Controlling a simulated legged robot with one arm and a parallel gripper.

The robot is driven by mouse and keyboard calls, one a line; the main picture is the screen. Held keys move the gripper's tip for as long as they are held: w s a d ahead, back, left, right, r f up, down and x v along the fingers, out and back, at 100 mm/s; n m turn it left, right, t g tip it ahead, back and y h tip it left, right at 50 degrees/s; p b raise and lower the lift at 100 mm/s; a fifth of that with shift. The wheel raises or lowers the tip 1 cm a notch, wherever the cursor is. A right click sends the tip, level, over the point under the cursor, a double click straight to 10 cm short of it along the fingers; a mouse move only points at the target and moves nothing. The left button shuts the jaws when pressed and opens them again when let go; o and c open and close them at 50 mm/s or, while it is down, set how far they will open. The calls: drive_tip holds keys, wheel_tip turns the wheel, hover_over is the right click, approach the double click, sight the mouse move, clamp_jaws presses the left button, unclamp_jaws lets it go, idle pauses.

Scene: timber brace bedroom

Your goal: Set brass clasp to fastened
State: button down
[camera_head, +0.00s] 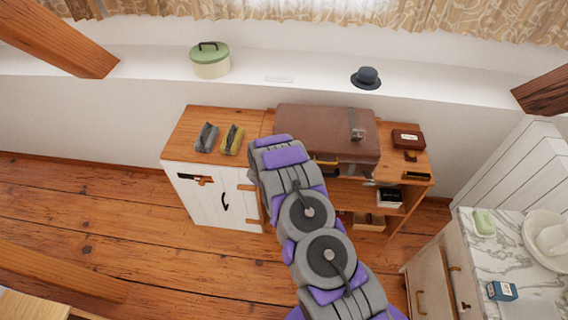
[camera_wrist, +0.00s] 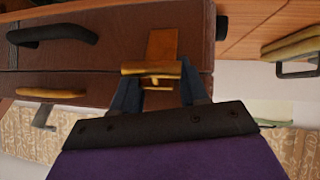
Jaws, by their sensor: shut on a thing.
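A brown suitcase (camera_head: 308,122) lies on the wooden cabinet top. In the wrist view its side (camera_wrist: 95,55) fills the upper left, with a black handle (camera_wrist: 50,30) and a separate brass strip (camera_wrist: 48,93). The brass clasp (camera_wrist: 150,69) is at the suitcase's edge, in front of an orange-brown plate (camera_wrist: 163,43). My gripper (camera_wrist: 158,74) is shut on the clasp's bar, with one dark finger toward each end. In the head view my arm hides the gripper and this clasp. I cannot tell whether the clasp is latched.
Grey (camera_head: 206,137) and yellow (camera_head: 232,139) pouches lie left of the suitcase. A dark red box (camera_head: 408,139) is to its right. A green-lidded pot (camera_head: 210,61) and a dark hat (camera_head: 367,77) sit on the ledge behind. A marble-topped washstand (camera_head: 525,260) stands at lower right.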

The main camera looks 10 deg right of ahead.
drive_tip(key=shift+s+f, duration=0.25)
drive_tip(key=shift+f, duration=0.1)
idle(0.5)
drive_tip(key=c, duration=1)
unclamp_jaws()
drive_tip(key=o, duration=0.3)
drive_tip(key=shift+w, duration=0.2)
drive_tip(key=o, duration=0.5)
drive_tip(key=shift+r, duration=0.2)
drive_tip(key=shift+c, duration=0.2)
drive_tip(key=v, duration=1.7)
drive_tip(key=shift+p, duration=0.3)
drive_tip(key=shift+r, duration=0.1)
